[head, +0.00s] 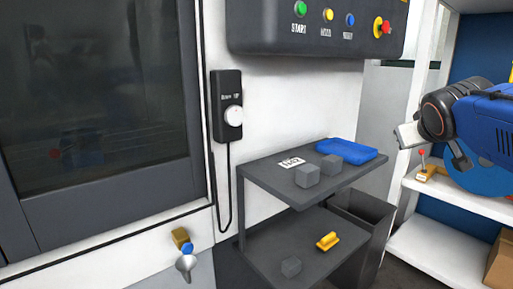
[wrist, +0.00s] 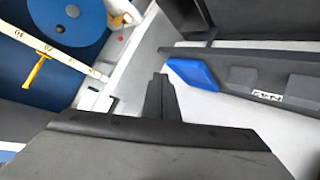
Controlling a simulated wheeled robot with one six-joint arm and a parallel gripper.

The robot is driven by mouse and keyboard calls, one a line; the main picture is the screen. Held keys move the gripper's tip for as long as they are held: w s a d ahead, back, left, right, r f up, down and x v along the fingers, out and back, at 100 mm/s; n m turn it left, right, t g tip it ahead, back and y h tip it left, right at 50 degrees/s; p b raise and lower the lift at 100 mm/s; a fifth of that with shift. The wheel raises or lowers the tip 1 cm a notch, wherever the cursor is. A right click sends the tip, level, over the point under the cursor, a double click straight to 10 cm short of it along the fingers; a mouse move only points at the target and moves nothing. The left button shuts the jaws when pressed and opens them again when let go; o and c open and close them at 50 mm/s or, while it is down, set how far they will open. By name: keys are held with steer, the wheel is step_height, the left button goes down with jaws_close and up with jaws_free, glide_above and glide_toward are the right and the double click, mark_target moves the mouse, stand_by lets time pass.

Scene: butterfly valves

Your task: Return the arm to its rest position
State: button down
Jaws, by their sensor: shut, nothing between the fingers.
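My arm comes in from the right edge of the head view, with a blue link and a dark round joint, in front of the white shelving. Its pale end points left, over open space. In the wrist view my gripper (wrist: 160,82) shows its two dark fingers together and empty. They touch no object that I can see. Most of the fingers' surroundings are hidden below by the dark gripper body.
White shelving (head: 430,245) stands at right, below my arm. A control panel (head: 270,38) hangs above. A yellow handle (wrist: 38,70) shows in the wrist view.

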steer(key=s+a+f+g+y, duration=0.2)
steer(key=s+a+f, duration=0.3)
steer(key=s+f, duration=0.6)
steer(key=s+a+f+g+y, duration=0.2)
steer(key=s+a+f+g, duration=0.2)
steer(key=s+f, duration=0.8)
step_height(320, 180, down, 4)
steer(key=shift+a+f, duration=0.1)
steer(key=shift+a, duration=1.1)
